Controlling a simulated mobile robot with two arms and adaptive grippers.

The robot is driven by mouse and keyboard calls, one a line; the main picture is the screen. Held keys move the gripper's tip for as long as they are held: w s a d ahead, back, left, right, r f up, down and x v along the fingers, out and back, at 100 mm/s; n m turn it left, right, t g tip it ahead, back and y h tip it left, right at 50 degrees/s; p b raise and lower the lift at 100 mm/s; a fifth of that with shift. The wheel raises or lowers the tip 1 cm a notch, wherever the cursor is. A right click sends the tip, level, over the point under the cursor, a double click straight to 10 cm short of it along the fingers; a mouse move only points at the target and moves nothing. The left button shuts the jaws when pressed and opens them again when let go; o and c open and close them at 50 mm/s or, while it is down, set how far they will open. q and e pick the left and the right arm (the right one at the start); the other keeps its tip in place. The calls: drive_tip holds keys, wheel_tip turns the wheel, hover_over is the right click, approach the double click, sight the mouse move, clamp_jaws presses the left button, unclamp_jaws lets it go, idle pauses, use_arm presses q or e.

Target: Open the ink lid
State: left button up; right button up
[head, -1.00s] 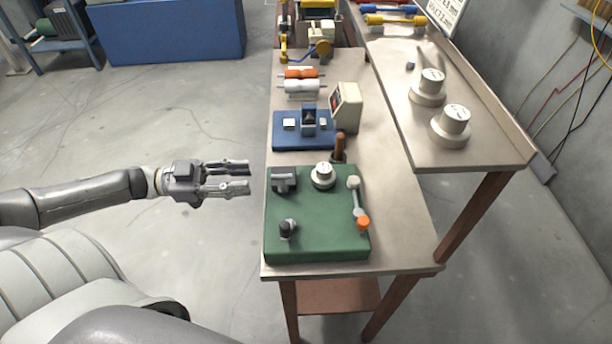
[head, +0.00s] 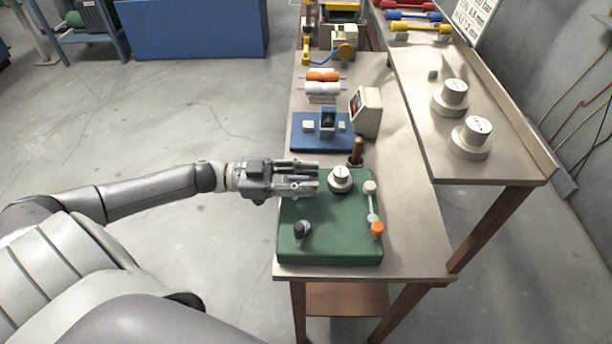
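A green board (head: 330,247) lies at the near end of the table. On it is a round white cap with a dark mark on top (head: 340,177), the part that looks most like an ink lid; I cannot tell for sure. My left gripper (head: 317,177) reaches in from the left over the board's far left part. Its two fingers are apart, with nothing seen between them, and point toward the white cap, just left of it. Whether they touch it is unclear. The gripper hides the dark block at the board's far left. My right gripper is out of view.
The board also bears a lever with an orange end (head: 377,229) and a dark knob (head: 301,231). A brown upright handle (head: 357,150) stands just behind. Beyond is a blue base (head: 306,145). Large white knobs (head: 471,138) stand on the right table.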

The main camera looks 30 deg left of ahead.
use_arm(q)
clamp_jaws()
drive_tip(key=shift+w+r, duration=0.1)
drive_tip(key=shift+r, duration=0.1)
idle(0.4)
